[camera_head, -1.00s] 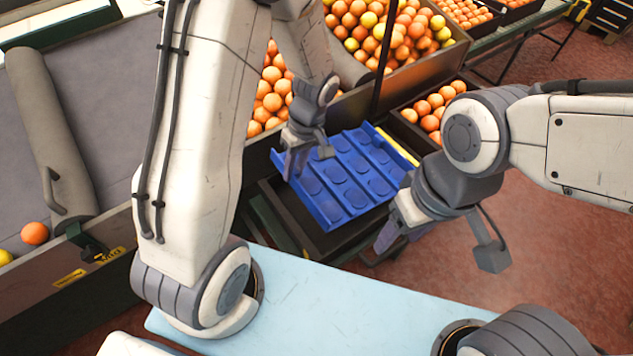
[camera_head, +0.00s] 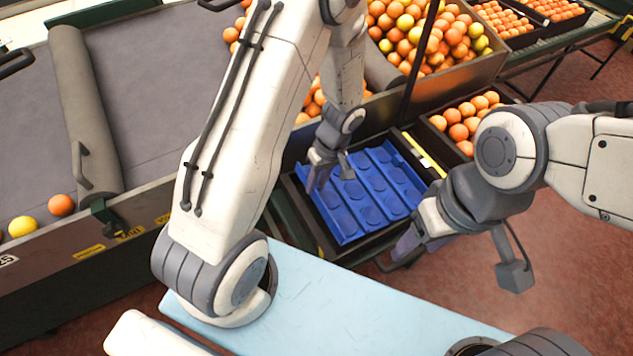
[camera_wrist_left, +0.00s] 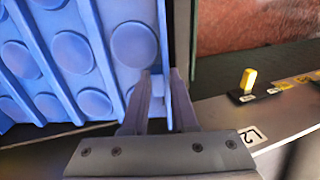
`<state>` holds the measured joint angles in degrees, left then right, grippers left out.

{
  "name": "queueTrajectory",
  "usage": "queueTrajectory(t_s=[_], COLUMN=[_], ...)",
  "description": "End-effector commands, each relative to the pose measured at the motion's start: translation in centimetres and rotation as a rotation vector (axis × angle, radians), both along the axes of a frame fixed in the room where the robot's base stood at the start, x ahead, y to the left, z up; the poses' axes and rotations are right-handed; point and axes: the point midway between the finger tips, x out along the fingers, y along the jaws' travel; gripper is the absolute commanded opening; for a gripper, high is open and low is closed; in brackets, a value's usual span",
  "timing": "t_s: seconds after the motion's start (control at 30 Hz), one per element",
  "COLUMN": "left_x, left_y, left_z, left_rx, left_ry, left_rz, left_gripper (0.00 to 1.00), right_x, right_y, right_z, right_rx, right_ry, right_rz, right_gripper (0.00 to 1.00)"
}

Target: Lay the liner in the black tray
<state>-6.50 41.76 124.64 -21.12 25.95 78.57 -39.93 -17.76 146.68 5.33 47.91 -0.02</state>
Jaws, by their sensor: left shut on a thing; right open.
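The blue liner (camera_head: 368,200), a ridged sheet with round recesses, lies within the outline of the black tray (camera_head: 318,228). Whether it rests flat on the tray's floor cannot be told. My left gripper (camera_head: 318,182) is shut on the liner's left edge; the left wrist view shows its fingers (camera_wrist_left: 158,98) on either side of the blue edge, with recesses (camera_wrist_left: 134,45) to the left. My right gripper (camera_head: 404,246) is open at the tray's front right side, close to the liner's near right corner. Its fingertips are partly hidden, and contact with the liner cannot be told.
A crate of oranges (camera_head: 465,122) stands just behind the tray to the right. A large bin of oranges and yellow fruit (camera_head: 430,35) is further back. A grey conveyor (camera_head: 140,90) with loose fruit runs at left. A pale blue surface (camera_head: 330,300) lies in front.

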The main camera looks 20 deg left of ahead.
Motion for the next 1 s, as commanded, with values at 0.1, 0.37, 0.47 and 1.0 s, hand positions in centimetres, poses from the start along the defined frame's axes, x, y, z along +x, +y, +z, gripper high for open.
queueTrajectory(t_s=[0.1, 0.37, 0.47, 1.0], left_x=[0.0, 0.0, 0.0, 1.6], left_y=[0.0, 0.0, 0.0, -1.6], left_z=[-0.1, -0.1, 0.1, 9.1], left_rx=[0.000, 0.000, 0.000, -0.001], left_ry=[0.000, 0.000, 0.000, -0.006], left_rz=[0.000, 0.000, 0.000, 0.000], left_gripper=[0.50, 0.57, 0.57, 0.57], right_x=[0.0, 0.0, 0.0, 0.0], right_y=[0.0, 0.0, 0.0, 0.0], right_z=[-0.1, -0.1, 0.0, 0.6], right_rx=[0.000, 0.000, 0.000, 0.000], right_ry=[0.000, 0.000, 0.000, 0.000], right_rz=[0.000, 0.000, 0.000, 0.000], right_gripper=[0.60, 0.60, 0.60, 0.60])
